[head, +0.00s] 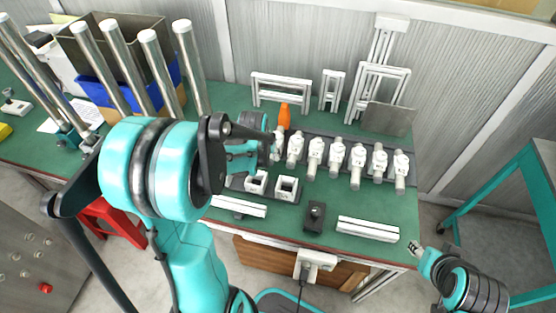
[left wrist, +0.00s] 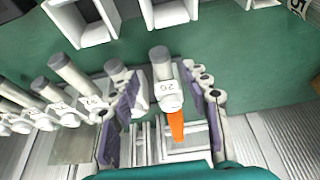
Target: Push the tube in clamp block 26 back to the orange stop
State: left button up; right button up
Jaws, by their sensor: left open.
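Clamp block 26 (left wrist: 168,92) carries a grey tube (left wrist: 160,62) that sticks out toward the bench's front. The orange stop (left wrist: 176,126) is behind the block, and it also shows in the head view (head: 284,116). My left gripper (left wrist: 165,102) is open, its purple-padded fingers to either side of block 26 in the picture. I cannot tell whether they touch it. In the head view my left gripper (head: 262,150) covers part of the row's left end. My right gripper (head: 416,247) is off the bench's front right corner, too small to read.
Several more white clamp blocks with tubes (head: 337,157) run to the right along the row. Two white square sockets (head: 287,188), white bars (head: 367,229) and a black block (head: 315,216) lie in front. White frames (head: 282,90) stand behind. The front of the green bench (head: 285,218) has some clear room.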

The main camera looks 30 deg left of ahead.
aim_at(269, 159)
pick_arm(q)
jog(key=b+x, duration=0.2)
jog(key=x, duration=0.5)
jog(key=shift+b, duration=0.35)
jog(key=shift+r, duration=0.1)
